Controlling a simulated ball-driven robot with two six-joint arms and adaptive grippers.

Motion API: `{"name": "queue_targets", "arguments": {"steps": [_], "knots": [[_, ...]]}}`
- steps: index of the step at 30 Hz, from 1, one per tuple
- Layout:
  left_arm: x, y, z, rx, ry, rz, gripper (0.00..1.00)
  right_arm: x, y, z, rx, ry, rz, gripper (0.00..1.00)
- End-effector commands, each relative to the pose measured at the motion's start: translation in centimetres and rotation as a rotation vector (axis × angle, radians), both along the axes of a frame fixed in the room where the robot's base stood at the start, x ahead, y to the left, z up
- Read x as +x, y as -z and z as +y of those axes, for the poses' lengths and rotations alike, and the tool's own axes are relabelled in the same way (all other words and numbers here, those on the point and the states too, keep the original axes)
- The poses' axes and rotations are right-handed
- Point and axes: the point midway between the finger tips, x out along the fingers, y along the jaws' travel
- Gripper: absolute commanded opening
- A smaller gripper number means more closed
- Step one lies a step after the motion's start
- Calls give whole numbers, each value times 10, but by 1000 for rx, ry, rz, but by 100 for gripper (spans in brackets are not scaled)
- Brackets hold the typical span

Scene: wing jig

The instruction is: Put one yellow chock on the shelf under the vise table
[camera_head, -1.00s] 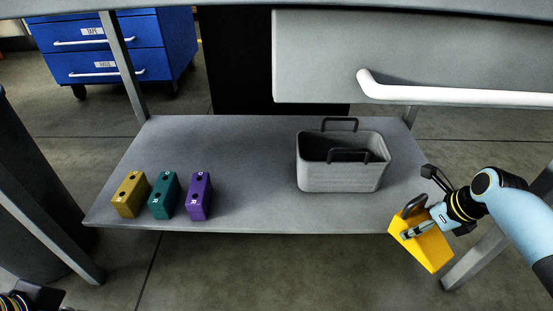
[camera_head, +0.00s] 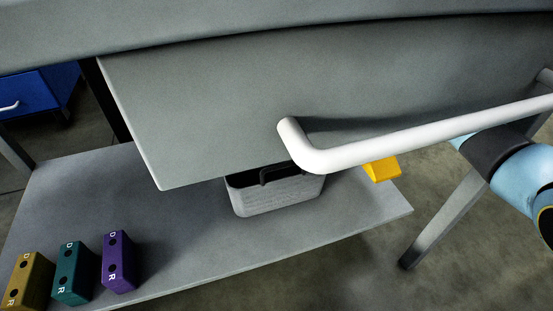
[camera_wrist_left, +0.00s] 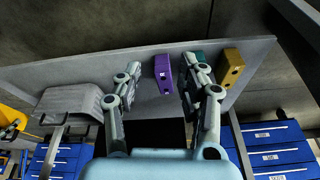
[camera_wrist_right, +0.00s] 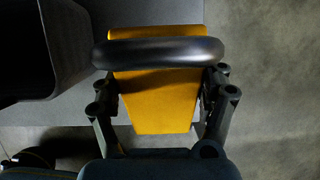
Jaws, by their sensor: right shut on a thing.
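The yellow chock (camera_head: 381,168) shows at the right end of the grey shelf (camera_head: 190,238), partly hidden by the drawer handle. My right gripper (camera_wrist_right: 160,85) is shut on it; the chock (camera_wrist_right: 155,100) and its dark handle fill the middle of the right wrist view. The chock overlaps the shelf's edge in that view, and I cannot tell whether it touches the shelf. In the head view the right gripper is hidden behind the drawer handle. My left gripper (camera_wrist_left: 162,68) is open and empty, with shelf blocks beyond its fingers.
A grey bin (camera_head: 275,192) stands on the shelf left of the chock. Gold (camera_head: 27,280), teal (camera_head: 74,273) and purple (camera_head: 119,262) blocks stand at the shelf's left. A drawer front (camera_head: 200,110) and white handle (camera_head: 400,140) overhang the shelf. The middle of the shelf is clear.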

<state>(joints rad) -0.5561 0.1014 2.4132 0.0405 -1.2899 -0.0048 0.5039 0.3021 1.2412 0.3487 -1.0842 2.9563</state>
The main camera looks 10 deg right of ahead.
Motion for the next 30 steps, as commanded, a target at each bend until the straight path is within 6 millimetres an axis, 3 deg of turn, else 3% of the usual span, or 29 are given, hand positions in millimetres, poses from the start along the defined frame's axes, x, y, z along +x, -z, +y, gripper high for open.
{"name": "queue_targets", "arguments": {"steps": [4,11,18,30], "knots": [[-11,6,0,0,-1,23,40,1,0,0,0,-1,-3,18],[4,28,-2,-10,-1,-112,40,-2,34,0,0,-1,5,18],[17,56,-2,-13,0,-298,40,-1,53,0,0,-2,1,18],[21,69,-3,-16,7,-440,40,1,66,0,-1,-2,-3,18]]}}
